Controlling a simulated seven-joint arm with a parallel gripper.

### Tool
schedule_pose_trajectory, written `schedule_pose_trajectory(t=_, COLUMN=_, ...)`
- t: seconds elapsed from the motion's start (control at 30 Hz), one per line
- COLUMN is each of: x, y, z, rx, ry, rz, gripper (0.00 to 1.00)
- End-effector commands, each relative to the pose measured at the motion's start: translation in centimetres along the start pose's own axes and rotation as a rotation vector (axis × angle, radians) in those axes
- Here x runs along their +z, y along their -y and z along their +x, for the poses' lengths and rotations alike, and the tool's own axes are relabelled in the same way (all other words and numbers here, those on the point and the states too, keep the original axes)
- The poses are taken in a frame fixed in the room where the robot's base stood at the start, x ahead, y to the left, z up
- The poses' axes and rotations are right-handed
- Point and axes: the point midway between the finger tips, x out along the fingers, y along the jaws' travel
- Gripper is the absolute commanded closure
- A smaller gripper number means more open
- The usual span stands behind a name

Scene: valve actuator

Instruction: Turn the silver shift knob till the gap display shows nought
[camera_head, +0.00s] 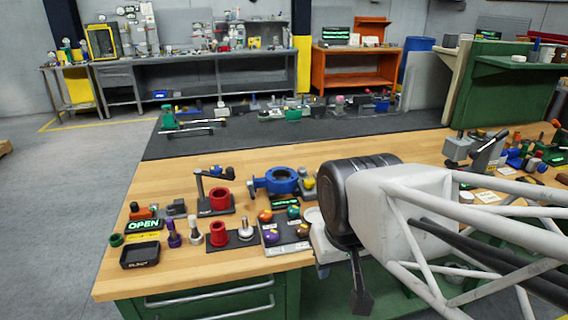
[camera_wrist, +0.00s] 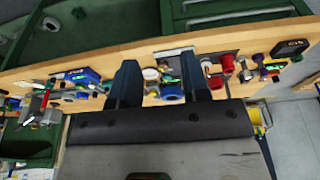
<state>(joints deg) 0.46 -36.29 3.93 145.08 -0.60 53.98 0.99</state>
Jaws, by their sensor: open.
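A small silver knob (camera_head: 245,230) stands upright on a dark plate near the bench's front edge in the head view; I cannot be sure it is the shift knob. A silver post (camera_head: 196,232) stands to its left. A display with green letters reading OPEN (camera_head: 143,225) is at the front left. A small green-lit display (camera_head: 286,204) lies behind the knob panel; its text is unreadable. My gripper (camera_head: 360,298) hangs right of the knob, by the bench's front edge. In the wrist view my gripper (camera_wrist: 160,75) is open, and no object shows held between its fingers.
A dark panel with coloured knobs (camera_head: 288,238) lies between the silver knob and my gripper. Red cylinders (camera_head: 218,234), a blue ring-shaped valve (camera_head: 280,181) and a black tray (camera_head: 139,255) crowd the front left. Bare wood (camera_head: 190,150) lies behind them.

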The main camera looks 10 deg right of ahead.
Motion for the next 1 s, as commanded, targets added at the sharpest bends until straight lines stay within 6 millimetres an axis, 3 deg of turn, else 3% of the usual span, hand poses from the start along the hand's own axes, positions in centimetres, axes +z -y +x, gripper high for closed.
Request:
schedule_pose_trajectory(t=0.83, x=0.00, y=0.00, z=0.00, rx=0.000, ry=0.000, rz=0.000, gripper=0.58)
schedule_pose_trajectory(t=1.0, x=-0.25, y=-0.01, z=-0.05, rx=0.000, ry=0.001, rz=0.004, gripper=0.33)
